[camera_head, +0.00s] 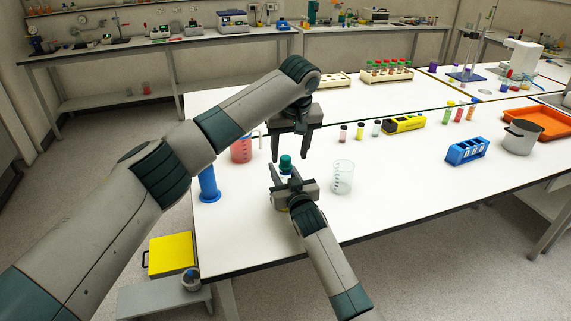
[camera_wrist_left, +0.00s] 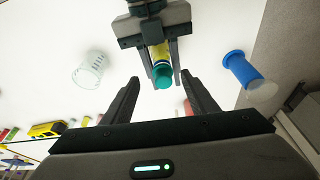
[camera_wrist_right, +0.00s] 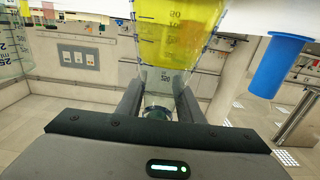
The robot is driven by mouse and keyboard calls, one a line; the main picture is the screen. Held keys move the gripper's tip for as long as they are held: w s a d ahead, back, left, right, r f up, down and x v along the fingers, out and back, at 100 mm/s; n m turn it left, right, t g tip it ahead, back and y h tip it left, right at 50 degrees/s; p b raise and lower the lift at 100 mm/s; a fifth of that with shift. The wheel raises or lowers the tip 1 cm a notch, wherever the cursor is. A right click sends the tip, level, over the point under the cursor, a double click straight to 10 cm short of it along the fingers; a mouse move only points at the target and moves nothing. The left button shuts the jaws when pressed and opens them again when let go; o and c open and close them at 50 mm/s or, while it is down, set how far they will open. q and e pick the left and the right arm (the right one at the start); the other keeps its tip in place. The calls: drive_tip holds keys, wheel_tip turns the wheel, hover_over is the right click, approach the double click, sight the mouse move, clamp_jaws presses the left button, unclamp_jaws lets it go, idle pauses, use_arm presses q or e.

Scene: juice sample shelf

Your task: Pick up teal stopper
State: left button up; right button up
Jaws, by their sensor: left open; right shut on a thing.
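The teal stopper (camera_head: 286,161) sits in the top of an upright vessel of yellow liquid. In the left wrist view the stopper (camera_wrist_left: 162,78) lies ahead of my left fingers, with the yellow vessel (camera_wrist_left: 160,54) behind it. My right gripper (camera_head: 284,178) is shut on the vessel's upper part, just below the stopper; the right wrist view shows the graduated vessel (camera_wrist_right: 172,40) between its fingers. My left gripper (camera_head: 290,156) points down over the stopper, open and empty. Its fingers are apart on either side in view; they do not visibly touch the stopper.
A clear beaker (camera_head: 342,178) stands right of my right gripper. A pink-filled beaker (camera_head: 241,151) and a blue cylinder (camera_head: 208,182) stand to the left. Small vials, a yellow rack (camera_head: 404,124) and a blue rack (camera_head: 466,152) stand farther right. The front right tabletop is clear.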

sight(287, 159)
use_arm(q)
drive_tip(key=shift+w+a+x, duration=0.15)
drive_tip(key=shift+x, duration=1.15)
drive_tip(key=shift+w+a+x, duration=0.15)
drive_tip(key=shift+x, duration=1.1)
drive_tip(key=shift+r, duration=0.1)
drive_tip(key=c, duration=1.1)
